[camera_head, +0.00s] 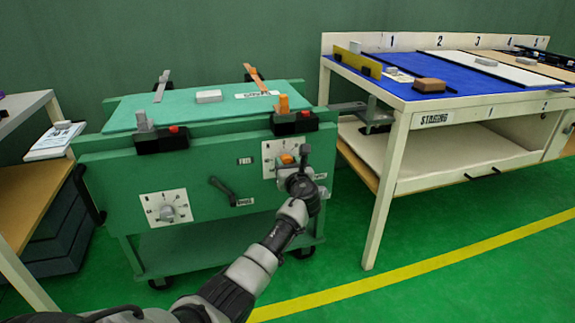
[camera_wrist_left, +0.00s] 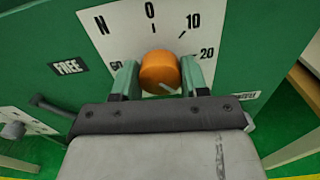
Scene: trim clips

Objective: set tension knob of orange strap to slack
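The orange tension knob (camera_wrist_left: 160,72) sits on a white dial plate (camera_wrist_left: 118,22) marked N, 0, 10, 20 and 60 on the green cart's front. A pale line shows low on the knob's face, toward its lower right. My left gripper (camera_wrist_left: 160,78) has one finger on each side of the knob, and both look in contact with it. In the head view the knob (camera_head: 287,159) shows just above my left gripper (camera_head: 293,168), which hides part of the dial. The orange strap (camera_head: 255,77) stands at the cart's back, with an orange piece (camera_head: 284,103) at the front buckle. My right gripper is out of view.
A grey knob (camera_head: 167,213) on its own dial and a dark lever (camera_head: 222,188) are on the cart's front, left of my arm. The staging table (camera_head: 400,150) stands close on the right. A shelf unit (camera_head: 30,215) is on the left.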

